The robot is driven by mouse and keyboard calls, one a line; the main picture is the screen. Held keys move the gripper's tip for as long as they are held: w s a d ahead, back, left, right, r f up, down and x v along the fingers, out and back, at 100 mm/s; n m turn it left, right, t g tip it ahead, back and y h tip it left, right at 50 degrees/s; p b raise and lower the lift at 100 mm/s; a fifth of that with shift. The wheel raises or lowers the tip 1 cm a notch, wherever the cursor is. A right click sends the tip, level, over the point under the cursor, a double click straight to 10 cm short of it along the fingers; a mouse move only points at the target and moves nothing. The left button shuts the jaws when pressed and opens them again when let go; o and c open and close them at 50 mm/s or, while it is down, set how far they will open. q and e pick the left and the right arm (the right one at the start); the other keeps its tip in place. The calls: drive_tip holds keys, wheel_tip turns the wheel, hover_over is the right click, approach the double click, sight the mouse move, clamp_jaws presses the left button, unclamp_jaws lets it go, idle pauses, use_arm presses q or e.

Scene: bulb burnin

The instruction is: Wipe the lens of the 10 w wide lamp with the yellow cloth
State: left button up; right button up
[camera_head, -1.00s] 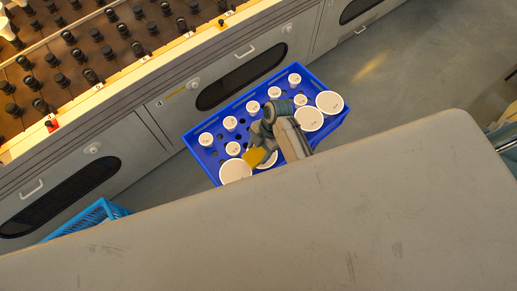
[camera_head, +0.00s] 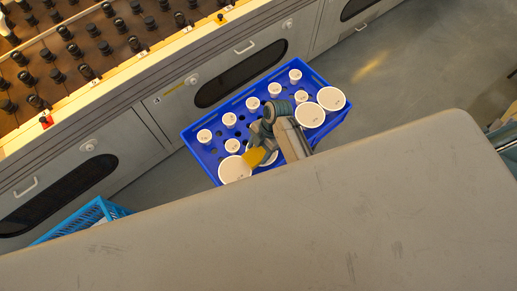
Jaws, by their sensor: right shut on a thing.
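A blue crate (camera_head: 318,139) holds several white round lamps, small ones toward the back and larger ones toward the front. My right gripper (camera_head: 258,150) is over the front left part of the crate, shut on the yellow cloth (camera_head: 254,157). The cloth lies at the right edge of the large lamp at the front left (camera_head: 234,170); I cannot tell whether it touches the lens. Another large lamp beneath the gripper is mostly hidden. The lamp labels are too small to read, so I cannot tell which is the 10 W wide one. My left gripper is not in view.
A bench with rows of dark sockets (camera_head: 75,50) runs along the back left, above grey cabinet doors. A light blue basket (camera_head: 92,214) stands on the floor at the left. Two more large lamps (camera_head: 331,98) sit at the crate's right end.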

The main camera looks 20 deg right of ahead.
drive_tip(key=shift+f+b, duration=0.4)
drive_tip(key=shift+f, duration=0.5)
drive_tip(key=shift+w+d, duration=1.15)
drive_tip(key=shift+d, duration=0.3)
drive_tip(key=shift+w+d, duration=0.55)
drive_tip(key=shift+d, duration=0.25)
drive_tip(key=shift+w+d, duration=0.55)
drive_tip(key=shift+d, duration=0.2)
drive_tip(key=shift+r+p, duration=0.1)
drive_tip(key=shift+p, duration=0.25)
drive_tip(key=shift+s+a+r+p, duration=0.15)
drive_tip(key=shift+s+a+p, duration=0.8)
drive_tip(key=shift+a, duration=0.25)
drive_tip(key=shift+s+a+p, duration=0.5)
drive_tip(key=shift+s+a, duration=0.05)
drive_tip(key=shift+a, duration=0.2)
drive_tip(key=shift+s+a+p, duration=0.45)
drive_tip(key=shift+s+a, duration=0.05)
drive_tip(key=shift+a, duration=0.2)
drive_tip(key=shift+s+a+f, duration=0.25)
drive_tip(key=shift+a, duration=0.1)
